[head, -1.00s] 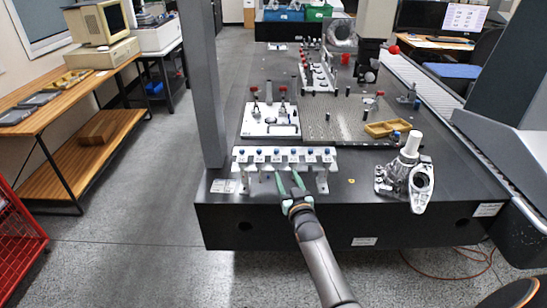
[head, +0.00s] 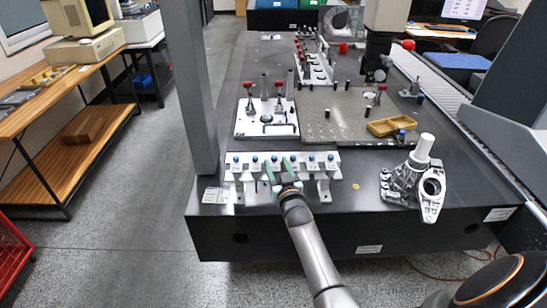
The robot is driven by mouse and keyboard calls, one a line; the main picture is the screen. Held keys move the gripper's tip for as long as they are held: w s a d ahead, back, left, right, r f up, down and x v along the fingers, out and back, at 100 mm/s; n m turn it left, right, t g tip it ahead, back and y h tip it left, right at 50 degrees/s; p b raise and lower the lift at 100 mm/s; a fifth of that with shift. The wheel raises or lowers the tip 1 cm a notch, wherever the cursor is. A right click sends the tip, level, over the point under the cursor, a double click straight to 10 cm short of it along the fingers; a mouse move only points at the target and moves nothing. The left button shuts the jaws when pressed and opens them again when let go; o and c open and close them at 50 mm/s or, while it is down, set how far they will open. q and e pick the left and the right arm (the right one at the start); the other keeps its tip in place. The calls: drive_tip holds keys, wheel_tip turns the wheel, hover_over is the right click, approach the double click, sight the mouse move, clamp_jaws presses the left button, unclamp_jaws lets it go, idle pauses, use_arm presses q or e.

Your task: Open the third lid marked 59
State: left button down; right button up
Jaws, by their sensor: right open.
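A white rack (head: 240,175) on short legs stands near the front edge of the dark table. It carries a row of several small lids with blue knobs and labels, too small to read. The first lid (head: 236,159), second lid (head: 254,158) and right-end lid (head: 329,157) show clearly. My right gripper (head: 280,164) is open, its green fingers reaching over the middle of the row. The fingers partly cover the third and fourth lids, and I cannot tell whether they touch either. No lid looks raised. My left gripper is not in view.
A metal casting (head: 425,185) stands right of the rack. Behind are a white fixture plate (head: 245,128) with red-tipped clamps and a perforated plate (head: 340,112) bearing a yellow tray (head: 392,126). A grey column (head: 192,90) rises at the left.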

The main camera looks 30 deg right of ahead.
drive_tip(key=shift+w+d, duration=0.15)
drive_tip(key=shift+w, duration=0.3)
drive_tip(key=shift+r, duration=0.1)
clamp_jaws()
idle(1.1)
